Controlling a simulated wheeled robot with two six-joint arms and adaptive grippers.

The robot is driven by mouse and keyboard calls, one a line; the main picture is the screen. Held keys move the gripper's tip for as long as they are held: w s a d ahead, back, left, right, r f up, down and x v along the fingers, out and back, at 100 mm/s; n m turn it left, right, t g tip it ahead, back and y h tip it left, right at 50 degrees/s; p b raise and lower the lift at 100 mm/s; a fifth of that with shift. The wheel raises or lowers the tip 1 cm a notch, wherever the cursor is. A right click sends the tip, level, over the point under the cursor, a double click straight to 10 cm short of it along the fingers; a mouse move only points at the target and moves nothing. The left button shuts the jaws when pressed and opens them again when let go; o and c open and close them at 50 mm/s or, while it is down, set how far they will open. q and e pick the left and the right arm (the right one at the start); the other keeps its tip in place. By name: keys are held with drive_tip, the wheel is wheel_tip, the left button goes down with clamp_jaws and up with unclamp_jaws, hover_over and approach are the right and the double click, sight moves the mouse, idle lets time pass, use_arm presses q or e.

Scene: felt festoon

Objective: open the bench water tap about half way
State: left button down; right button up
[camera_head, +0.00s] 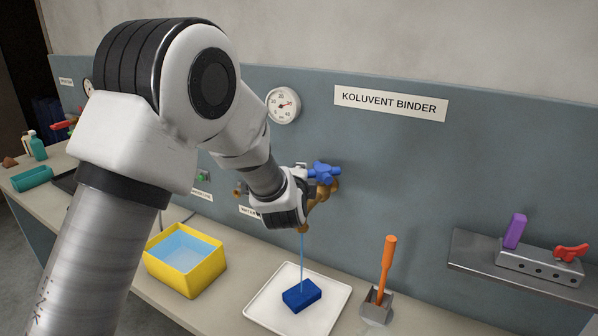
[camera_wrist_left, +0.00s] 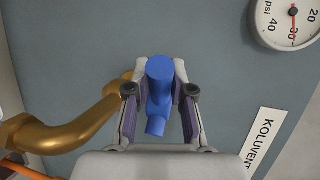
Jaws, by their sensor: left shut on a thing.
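The water tap has a brass body (camera_head: 319,194) and a blue handle (camera_head: 325,172) on the grey back panel. My left gripper (camera_head: 304,178) reaches the tap from the left and is shut on the blue handle. In the left wrist view the blue handle (camera_wrist_left: 159,92) stands between the two fingers of my left gripper (camera_wrist_left: 160,88), and the brass pipe (camera_wrist_left: 65,130) curves away to the left. A thin blue stream of water (camera_head: 302,250) runs down from the tap to a blue block (camera_head: 302,295) on a white tray (camera_head: 258,311). My right gripper is out of view.
A yellow bin (camera_head: 205,284) with a light blue inside stands left of the tray. An orange-handled scoop (camera_head: 388,265) stands to its right. A pressure gauge (camera_head: 283,105) and a sign (camera_head: 390,103) are on the panel. A metal shelf (camera_head: 478,261) is at right.

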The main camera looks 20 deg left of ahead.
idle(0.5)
use_arm(q)
drive_tip(key=c, duration=1)
unclamp_jaws()
drive_tip(key=shift+w, duration=0.1)
drive_tip(key=v, duration=1.2)
drive_tip(key=shift+d, duration=0.25)
drive_tip(key=shift+w, duration=0.1)
